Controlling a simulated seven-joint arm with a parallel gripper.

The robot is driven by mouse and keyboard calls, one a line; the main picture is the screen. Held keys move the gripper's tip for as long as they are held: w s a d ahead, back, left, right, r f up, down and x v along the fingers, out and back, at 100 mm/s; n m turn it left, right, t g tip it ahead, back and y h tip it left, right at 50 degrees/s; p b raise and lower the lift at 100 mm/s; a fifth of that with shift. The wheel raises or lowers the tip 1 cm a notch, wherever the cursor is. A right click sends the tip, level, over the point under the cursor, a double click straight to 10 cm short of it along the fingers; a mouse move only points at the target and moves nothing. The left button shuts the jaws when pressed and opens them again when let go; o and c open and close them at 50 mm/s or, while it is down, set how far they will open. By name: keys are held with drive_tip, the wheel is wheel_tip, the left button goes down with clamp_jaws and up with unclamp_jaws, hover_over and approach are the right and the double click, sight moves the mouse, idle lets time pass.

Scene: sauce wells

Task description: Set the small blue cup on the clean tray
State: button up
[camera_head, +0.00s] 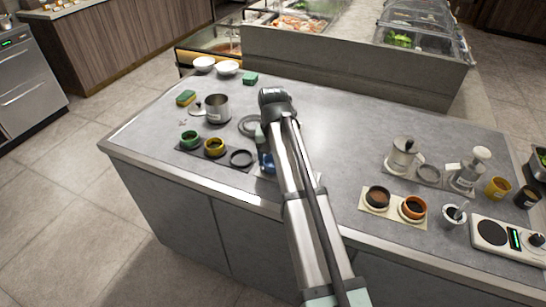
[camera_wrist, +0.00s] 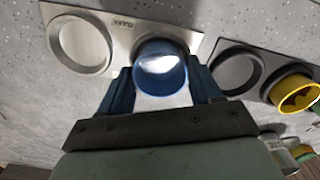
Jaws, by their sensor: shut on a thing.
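The small blue cup (camera_wrist: 160,68) is between the two blue fingers of my gripper (camera_wrist: 160,84), which is shut on it. In the wrist view the cup overlaps the right part of a pale metal tray (camera_wrist: 121,42) with a small printed label, apparently the clean tray. The tray's left ring (camera_wrist: 103,45) is empty. The cup covers the area to its right, so I cannot tell whether it rests on the tray or hangs just above. In the head view the blue cup (camera_head: 267,163) shows partly beside my arm, which hides most of the tray.
A dark tray (camera_wrist: 251,42) lies beside the pale one, with an empty ring and a yellow cup (camera_wrist: 296,92). The head view also shows a green cup (camera_head: 189,139) there. A metal pot (camera_head: 216,108) stands behind. Dark-filled cups (camera_head: 378,197) and a scale (camera_head: 495,235) are at right.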

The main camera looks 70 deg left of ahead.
drive_tip(key=shift+f, duration=0.3)
drive_tip(key=o, duration=1.2)
drive_tip(key=shift+o, duration=0.2)
drive_tip(key=shift+r, duration=0.1)
wheel_tip(320, 180, up, 8)
idle(0.3)
idle(0.4)
